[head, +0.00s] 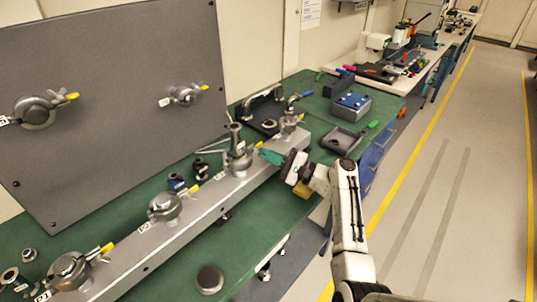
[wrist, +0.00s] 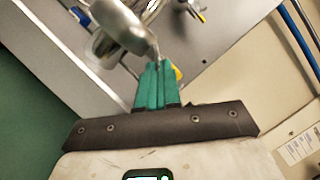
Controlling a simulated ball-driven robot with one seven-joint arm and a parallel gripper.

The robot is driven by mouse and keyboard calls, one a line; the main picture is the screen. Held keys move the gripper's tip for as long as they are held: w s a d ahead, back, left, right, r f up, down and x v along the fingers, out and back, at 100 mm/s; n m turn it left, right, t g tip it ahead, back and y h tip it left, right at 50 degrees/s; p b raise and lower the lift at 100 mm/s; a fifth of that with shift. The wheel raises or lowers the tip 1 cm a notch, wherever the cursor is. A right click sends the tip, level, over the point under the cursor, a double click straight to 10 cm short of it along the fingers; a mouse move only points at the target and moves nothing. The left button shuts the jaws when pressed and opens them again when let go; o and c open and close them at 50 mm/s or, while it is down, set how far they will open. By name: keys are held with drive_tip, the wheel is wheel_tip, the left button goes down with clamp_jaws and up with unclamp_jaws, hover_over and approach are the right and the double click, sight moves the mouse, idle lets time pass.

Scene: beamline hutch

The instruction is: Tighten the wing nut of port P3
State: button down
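Port P3 (head: 238,160) is the third clamped flange along the grey metal beam, with a tall metal tube standing on it. My gripper (head: 270,156) reaches in from the right, its green fingertips at the right side of that clamp. In the wrist view the green fingers (wrist: 157,85) are close together at the end of the clamp's bolt. The yellow wing nut (wrist: 178,73) shows partly beside and behind the fingertips, which look shut on it. The silver clamp (wrist: 122,28) is just beyond them. The fingers hide most of the nut, so its angle cannot be told.
Port P2 (head: 165,207) and another clamped port (head: 288,124) flank P3 on the beam (head: 125,262). A grey upright panel (head: 120,90) with two clamps stands behind. The floor at right is clear.

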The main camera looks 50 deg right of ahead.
drive_tip(key=shift+s+d+f, duration=0.1)
drive_tip(key=shift+f, duration=0.1)
drive_tip(key=c, duration=1.6)
unclamp_jaws()
drive_tip(key=shift+r, duration=0.1)
drive_tip(key=b+v, duration=0.2)
drive_tip(key=v, duration=0.8)
drive_tip(key=shift+s+d, duration=0.1)
drive_tip(key=shift+s, duration=0.2)
drive_tip(key=shift+s, duration=0.1)
